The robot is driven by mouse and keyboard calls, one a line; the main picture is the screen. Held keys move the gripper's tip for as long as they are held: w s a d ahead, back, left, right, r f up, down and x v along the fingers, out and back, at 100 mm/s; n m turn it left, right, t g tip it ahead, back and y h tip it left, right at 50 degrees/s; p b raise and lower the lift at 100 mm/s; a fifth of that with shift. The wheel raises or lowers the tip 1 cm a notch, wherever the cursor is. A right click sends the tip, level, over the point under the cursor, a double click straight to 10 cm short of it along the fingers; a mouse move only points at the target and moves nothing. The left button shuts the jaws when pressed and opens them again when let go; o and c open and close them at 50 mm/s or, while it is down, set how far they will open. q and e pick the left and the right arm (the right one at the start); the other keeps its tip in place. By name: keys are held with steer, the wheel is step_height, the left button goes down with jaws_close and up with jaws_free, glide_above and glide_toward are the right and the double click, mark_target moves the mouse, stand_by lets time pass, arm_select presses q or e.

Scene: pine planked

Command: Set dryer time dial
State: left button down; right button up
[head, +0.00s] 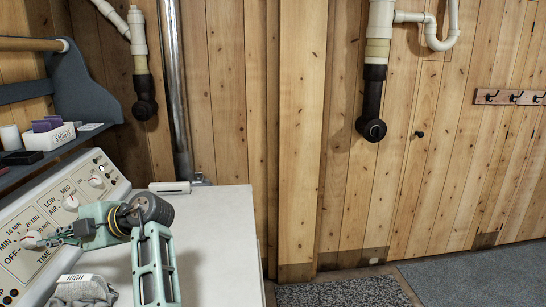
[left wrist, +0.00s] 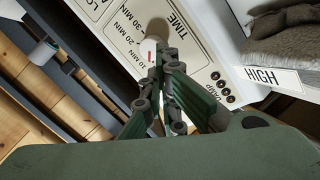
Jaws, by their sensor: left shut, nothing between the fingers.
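The dryer's slanted control panel (head: 112,188) is at the left in the head view, with printed OFF, minute and TIME labels. The white time dial (head: 30,240) sits among those labels. In the left wrist view, the dial (left wrist: 156,30) is partly hidden behind my fingertips, and a small red mark shows beside them. My left gripper (head: 52,240) is shut and empty, its fingertips at the right side of the dial. I cannot tell if they touch it. My right gripper is not in view.
Two more white knobs, one lower (head: 70,202) and one upper (head: 96,181), sit farther along the panel. A grey folded cloth with a HIGH tag (head: 82,281) lies near the front. A shelf (head: 60,150) with small boxes stands behind. The white dryer top (head: 220,225) is mostly clear.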

mark_target(28, 249)
arm_select(q)
steer(key=shift+n, duration=0.3)
steer(key=a+f, duration=0.1)
steer(key=a+f+b, duration=0.1)
steer(key=a, duration=0.1)
steer(key=a+f, duration=0.1)
steer(key=a, duration=0.1)
steer(key=shift+s+a+f, duration=0.15)
steer(key=shift+s+f, duration=0.1)
steer(key=shift+s, duration=0.15)
steer(key=shift+a+b, duration=0.4)
steer(key=shift+b, duration=0.1)
steer(key=shift+w+a+r+b, duration=0.15)
steer(key=shift+w+r+b, duration=0.2)
steer(key=shift+w+b, duration=0.1)
stand_by(0.3)
steer(key=shift+f, duration=0.1)
stand_by(0.4)
